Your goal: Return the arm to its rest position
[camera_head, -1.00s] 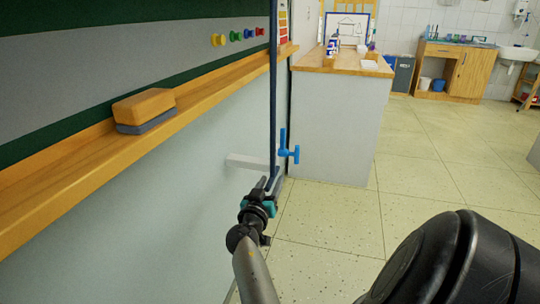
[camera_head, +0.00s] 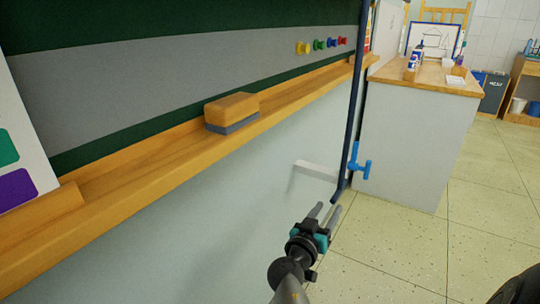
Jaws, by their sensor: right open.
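My right gripper (camera_head: 325,209) is in the lower middle of the head view, on a dark arm that comes up from the bottom edge. Its two grey fingers are apart with nothing between them. It is in front of the pale wall below the board ledge, close to the floor in the picture, and appears clear of everything. My left gripper is not in view.
A wooden ledge (camera_head: 150,158) under the board carries an orange and blue eraser (camera_head: 232,112). Tiled floor (camera_head: 400,255) is free at right.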

